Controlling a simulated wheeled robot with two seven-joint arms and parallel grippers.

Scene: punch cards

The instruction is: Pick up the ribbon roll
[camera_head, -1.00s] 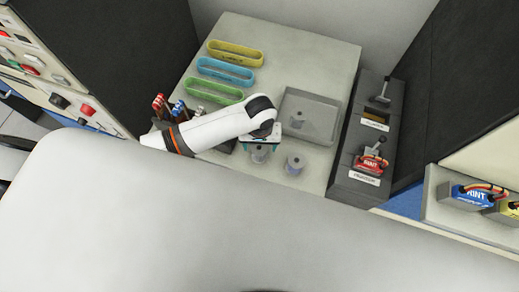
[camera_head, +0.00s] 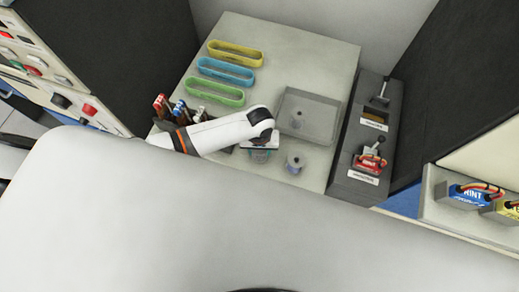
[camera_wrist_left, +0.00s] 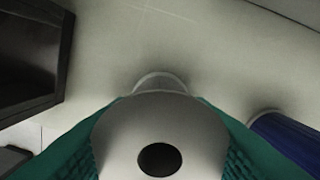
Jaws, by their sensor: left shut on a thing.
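A ribbon roll with a pale, round end and a dark centre hole (camera_wrist_left: 122,140) sits between the teal fingers of my left gripper (camera_wrist_left: 160,150) in the left wrist view. The fingers are shut on its two sides. In the head view my left gripper (camera_head: 260,152) is low over the table's front part, and the held roll is mostly hidden by the hand. A second ribbon roll (camera_head: 294,163) stands upright just right of it. My right gripper is not in view.
A dark holder with red and blue items (camera_head: 172,108) is at the left. A dark panel with levers (camera_head: 349,183) borders the right.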

